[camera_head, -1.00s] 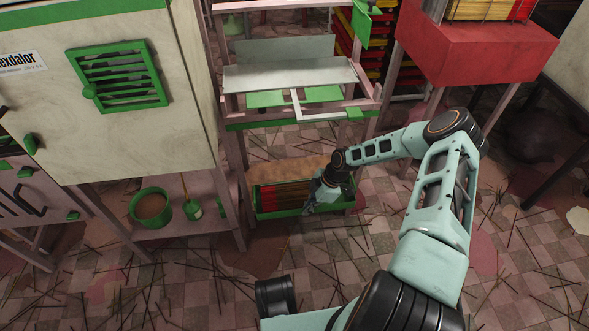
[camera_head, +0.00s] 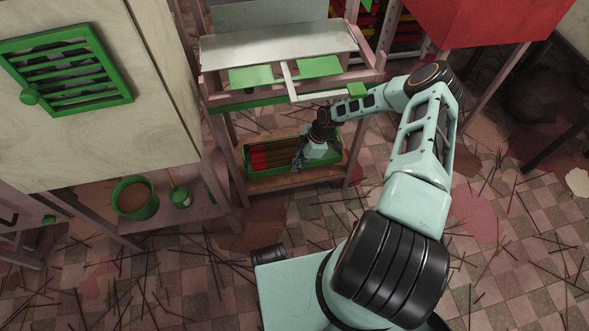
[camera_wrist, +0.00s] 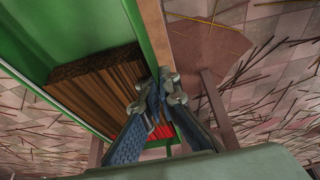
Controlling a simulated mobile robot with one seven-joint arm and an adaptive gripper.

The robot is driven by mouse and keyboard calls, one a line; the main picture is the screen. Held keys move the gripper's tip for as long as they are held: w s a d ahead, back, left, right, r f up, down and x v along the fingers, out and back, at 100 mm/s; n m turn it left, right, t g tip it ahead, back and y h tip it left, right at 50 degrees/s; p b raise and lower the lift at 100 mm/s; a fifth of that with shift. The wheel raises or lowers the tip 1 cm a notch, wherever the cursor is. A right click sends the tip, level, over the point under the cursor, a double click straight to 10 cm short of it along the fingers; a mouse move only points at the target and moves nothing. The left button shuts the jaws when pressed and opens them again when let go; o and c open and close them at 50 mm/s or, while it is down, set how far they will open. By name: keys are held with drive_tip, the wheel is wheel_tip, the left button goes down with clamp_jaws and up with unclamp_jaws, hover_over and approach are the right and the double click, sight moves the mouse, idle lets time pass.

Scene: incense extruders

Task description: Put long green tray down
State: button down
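The long green tray (camera_head: 268,173) holds brown and red incense sticks (camera_head: 275,155). It is over the low wooden shelf (camera_head: 290,183) of the rack, with a strip of shelf showing in front. I cannot tell whether it rests fully on the board. My gripper (camera_head: 299,163) is at the tray's near long side, right of its middle. In the wrist view, the fingertips (camera_wrist: 164,88) close on the tray's side wall (camera_wrist: 154,35), one finger on each side. The wall between the tips is partly hidden by the fingers. My arm covers part of the tray's right side in the head view.
A rack top with a metal plate (camera_head: 275,48) and green pads stands above the shelf, close over my wrist. A green pot (camera_head: 135,198) and a green-bottomed brush (camera_head: 180,195) stand left on another low shelf. A red box (camera_head: 475,25) is at upper right. Sticks litter the floor.

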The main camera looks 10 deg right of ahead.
sight(296, 178)
drive_tip(key=shift+w+f+b, duration=0.1)
drive_tip(key=shift+f+b, duration=0.75)
drive_tip(key=shift+f, duration=1.9)
drive_tip(key=shift+f, duration=0.1)
drive_tip(key=c, duration=2.2)
unclamp_jaws()
drive_tip(key=shift+o, duration=0.2)
drive_tip(key=p+v, duration=0.2)
drive_tip(key=v, duration=0.5)
drive_tip(key=shift+d+r+p, duration=0.1)
drive_tip(key=shift+r+p, duration=0.2)
drive_tip(key=shift+r, duration=0.1)
